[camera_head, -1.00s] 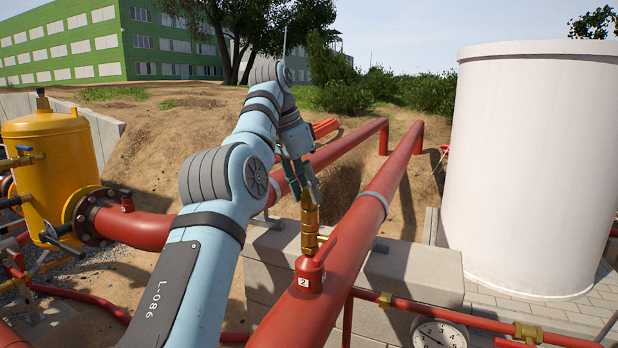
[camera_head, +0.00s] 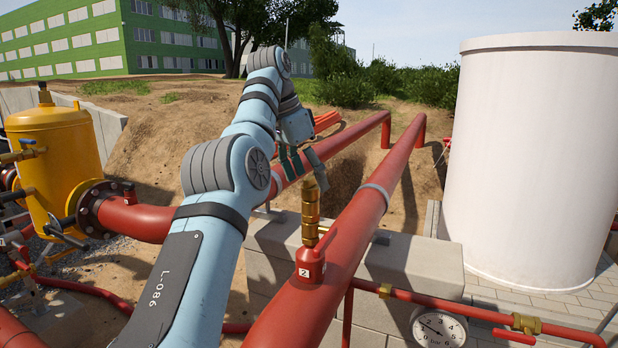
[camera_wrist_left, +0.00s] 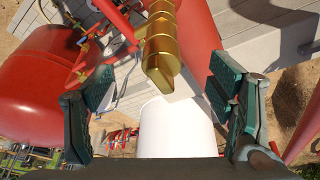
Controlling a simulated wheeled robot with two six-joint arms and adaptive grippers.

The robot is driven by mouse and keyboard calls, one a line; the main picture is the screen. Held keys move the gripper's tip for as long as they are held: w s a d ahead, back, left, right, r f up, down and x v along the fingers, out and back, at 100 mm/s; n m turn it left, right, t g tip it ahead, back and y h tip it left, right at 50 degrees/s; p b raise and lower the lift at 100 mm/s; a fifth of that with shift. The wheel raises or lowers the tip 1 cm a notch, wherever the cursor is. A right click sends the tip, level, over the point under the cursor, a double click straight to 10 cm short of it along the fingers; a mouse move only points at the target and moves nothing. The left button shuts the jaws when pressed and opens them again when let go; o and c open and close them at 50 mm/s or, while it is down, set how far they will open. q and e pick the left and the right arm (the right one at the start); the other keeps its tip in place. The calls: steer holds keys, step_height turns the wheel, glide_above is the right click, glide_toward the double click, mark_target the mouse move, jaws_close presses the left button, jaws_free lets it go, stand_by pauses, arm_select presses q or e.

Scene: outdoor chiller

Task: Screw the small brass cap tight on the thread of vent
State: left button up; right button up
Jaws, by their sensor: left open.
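The brass vent (camera_head: 311,210) stands upright on a red stub marked 2 (camera_head: 310,265) on the near red pipe. Its ringed upper part looks like the small brass cap (camera_head: 310,192); I cannot clearly tell where cap and vent body meet. My left gripper (camera_head: 306,172) is open at the vent's top, its fingers spread. In the left wrist view, the brass piece (camera_wrist_left: 161,45) reaches down from the top edge between the two green finger pads, with a gap on each side. The thread is not visible. My right gripper is not in view.
Two thick red pipes (camera_head: 375,200) run back over a grey block wall (camera_head: 410,265). A yellow vessel (camera_head: 55,165) stands left, a white tank (camera_head: 535,160) right. A thin red pipe with a pressure gauge (camera_head: 438,329) crosses low right.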

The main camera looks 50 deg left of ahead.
arm_select(q)
steer(key=p+v, duration=0.6)
steer(key=v, duration=0.5)
